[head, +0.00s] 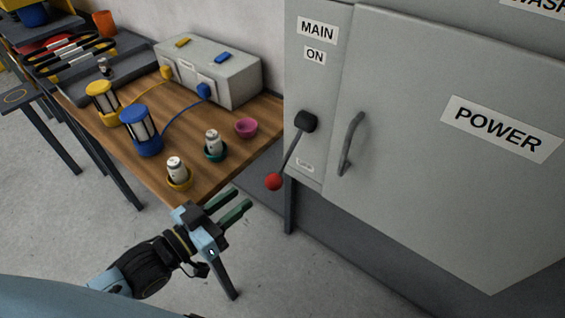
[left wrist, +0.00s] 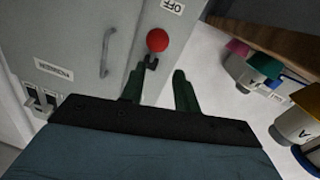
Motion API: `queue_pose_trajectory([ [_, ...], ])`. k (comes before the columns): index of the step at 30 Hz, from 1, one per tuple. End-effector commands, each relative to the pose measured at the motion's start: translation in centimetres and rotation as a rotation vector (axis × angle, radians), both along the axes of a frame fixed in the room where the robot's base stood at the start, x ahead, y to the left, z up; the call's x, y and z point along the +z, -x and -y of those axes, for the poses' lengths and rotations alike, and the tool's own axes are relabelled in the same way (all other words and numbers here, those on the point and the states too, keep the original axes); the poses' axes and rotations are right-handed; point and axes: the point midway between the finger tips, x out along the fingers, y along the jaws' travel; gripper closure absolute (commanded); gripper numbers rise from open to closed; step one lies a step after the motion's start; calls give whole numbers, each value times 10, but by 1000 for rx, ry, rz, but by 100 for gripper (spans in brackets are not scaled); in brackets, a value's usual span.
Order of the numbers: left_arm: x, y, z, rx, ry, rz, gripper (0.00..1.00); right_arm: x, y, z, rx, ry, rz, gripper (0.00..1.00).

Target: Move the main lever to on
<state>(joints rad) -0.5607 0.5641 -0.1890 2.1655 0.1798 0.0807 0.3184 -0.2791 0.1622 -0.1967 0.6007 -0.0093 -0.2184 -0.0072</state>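The main lever (head: 291,147) is on the front of the grey cabinet. Its black pivot (head: 308,122) sits below the MAIN and ON labels (head: 315,55). The lever hangs down and outward, ending in a red knob (head: 273,181) near the lower label. The left wrist view shows the red knob (left wrist: 157,40) by the OFF label (left wrist: 171,6). My left gripper (head: 234,203) is open, its green fingers pointing toward the knob from the lower left. In the left wrist view the fingers (left wrist: 158,78) are apart, with the knob just beyond their tips. My right gripper is not visible.
A wooden table (head: 215,175) stands left of the cabinet, holding lanterns (head: 140,130), small cups and a grey box (head: 225,75). The cabinet's POWER door (head: 440,180) has a vertical handle (head: 350,143) right of the lever. Floor below the lever is clear.

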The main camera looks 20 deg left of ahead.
Motion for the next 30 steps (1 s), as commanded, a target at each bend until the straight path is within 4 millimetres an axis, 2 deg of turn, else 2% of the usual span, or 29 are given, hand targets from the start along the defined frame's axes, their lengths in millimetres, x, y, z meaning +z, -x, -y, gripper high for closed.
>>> queue_pose_trajectory([
  [2, 10, 1, 4, -12, 14, 16, 69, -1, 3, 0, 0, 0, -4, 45],
  [5, 12, -4, 8, -15, 19, 21, 69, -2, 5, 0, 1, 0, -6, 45],
  [15, 12, -51, 31, -13, 17, 23, 69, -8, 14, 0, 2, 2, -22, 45],
  [18, 12, -67, 40, -13, 17, 23, 69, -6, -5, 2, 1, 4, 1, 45],
  [24, 12, -96, 54, -13, 16, 21, 69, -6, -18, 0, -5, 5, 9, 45],
  [30, 11, -113, 63, -13, 16, 20, 69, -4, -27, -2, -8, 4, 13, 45],
])
